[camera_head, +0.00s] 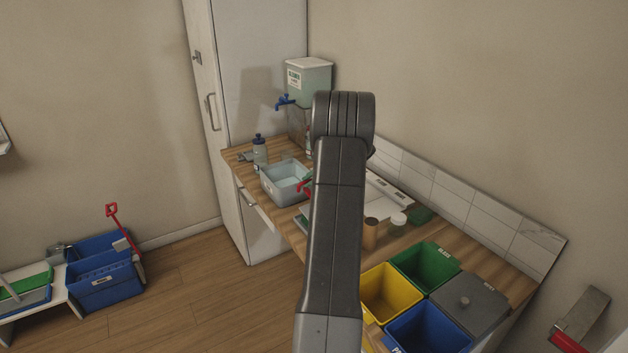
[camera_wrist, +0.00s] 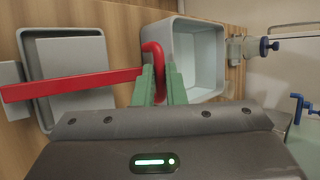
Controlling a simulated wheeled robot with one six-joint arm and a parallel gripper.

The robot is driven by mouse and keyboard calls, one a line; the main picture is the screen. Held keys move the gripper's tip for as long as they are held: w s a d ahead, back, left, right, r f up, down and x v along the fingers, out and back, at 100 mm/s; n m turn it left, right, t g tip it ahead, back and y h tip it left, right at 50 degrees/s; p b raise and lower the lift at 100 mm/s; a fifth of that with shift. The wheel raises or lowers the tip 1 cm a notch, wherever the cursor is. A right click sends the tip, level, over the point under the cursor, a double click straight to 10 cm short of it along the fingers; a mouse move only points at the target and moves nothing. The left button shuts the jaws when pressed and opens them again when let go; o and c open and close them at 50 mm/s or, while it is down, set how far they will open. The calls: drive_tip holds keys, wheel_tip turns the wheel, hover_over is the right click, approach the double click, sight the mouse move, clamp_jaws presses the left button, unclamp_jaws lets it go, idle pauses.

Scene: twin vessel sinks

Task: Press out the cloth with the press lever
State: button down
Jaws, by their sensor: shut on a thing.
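The press lever (camera_wrist: 75,86) is a red bar with a bent end, running across the wrist view from the left. My gripper (camera_wrist: 160,75) has its two green fingers shut on the lever at that bent end. The lever passes over a grey square tray (camera_wrist: 103,47) with a flat plate inside, at the left of the wrist view. In the head view a bit of the red lever (camera_head: 303,189) shows beside my arm, which hides most of the press. I cannot make out the cloth in either view.
A pale grey basin (camera_wrist: 224,57) stands right of the fingers; it also shows on the counter in the head view (camera_head: 283,196). A bottle (camera_head: 259,153) and a dispenser with a blue tap (camera_head: 309,75) are behind it. Coloured bins (camera_head: 426,262) stand at the front right.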

drive_tip(key=shift+w+a+r, duration=0.45)
drive_tip(key=shift+w, duration=0.1)
drive_tip(key=c, duration=1.8)
unclamp_jaws()
drive_tip(key=o, duration=0.3)
drive_tip(key=shift+w+a+f, duration=0.25)
drive_tip(key=shift+a, duration=0.05)
drive_tip(key=shift+d, duration=0.1)
drive_tip(key=shift+s+d+f, duration=0.1)
drive_tip(key=shift+s+f, duration=0.05)
drive_tip(key=shift+d+r, duration=0.2)
drive_tip(key=shift+d, duration=0.05)
drive_tip(key=b+v, duration=0.2)
drive_tip(key=v, duration=1.1)
drive_tip(key=shift+s, duration=0.3)
drive_tip(key=shift+f, duration=0.1)
